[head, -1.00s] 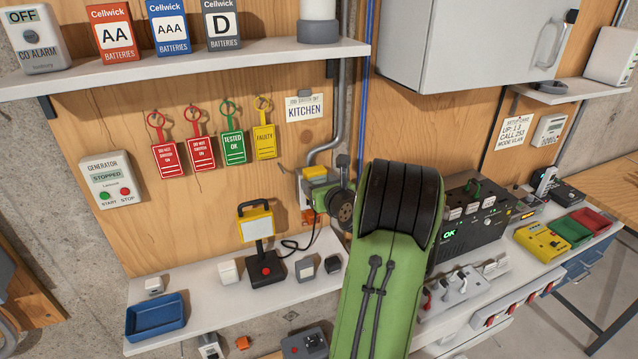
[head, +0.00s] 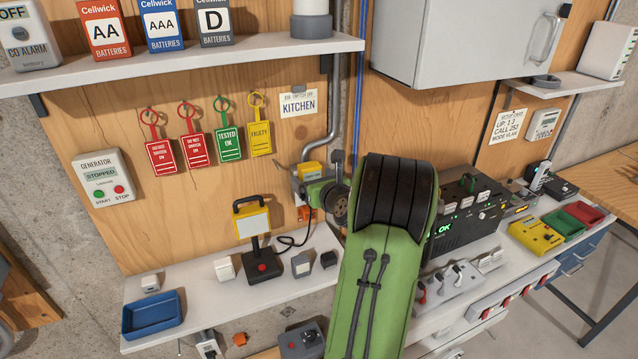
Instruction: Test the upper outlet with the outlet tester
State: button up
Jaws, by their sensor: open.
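My gripper (head: 309,190) is at the wooden panel below the KITCHEN label, left of my green arm. It is open. It is small here and partly hidden by my wrist, so its fingertips are hard to make out. A yellow block (head: 312,170) shows just above it, near the lower end of a grey conduit. A small orange thing (head: 305,213) shows just below it. I cannot tell whether either one is the outlet tester or the upper outlet, or whether my gripper touches them.
A lower shelf (head: 190,305) holds a blue tray (head: 152,314), a black-and-yellow lamp-like device (head: 258,240) with a cable, and several small blocks. Coloured tags (head: 228,140) hang on the panel. A black unit (head: 470,222) stands to the right of my arm. An upper shelf (head: 180,66) juts out above.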

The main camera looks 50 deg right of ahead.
jog(key=b+v, duration=0.2)
jog(key=v, duration=1.3)
jog(key=shift+s+a+b, duration=0.15)
jog(key=shift+s+b, duration=0.1)
jog(key=shift+b, duration=0.1)
jog(key=w+a+f+n+g+y+b, duration=0.1)
jog(key=w+a+f+n+g+y, duration=0.2)
jog(key=a+n, duration=0.8)
jog(key=w+a+f+n+g+y+b, duration=0.1)
jog(key=w+a+f+n+y, duration=0.3)
jog(key=a+n, duration=0.75)
jog(key=s+a+n+g+b, duration=0.1)
jog(key=s+a+n, duration=0.4)
jog(key=n, duration=0.4)
jog(key=s+a+f+n+g+b, duration=0.1)
jog(key=s+a+n, duration=0.4)
jog(key=n, duration=0.5)
jog(key=shift+s+a+f+g+y, duration=0.25)
jog(key=shift+s+a+g+y, duration=0.1)
jog(key=shift+s+g, duration=0.55)
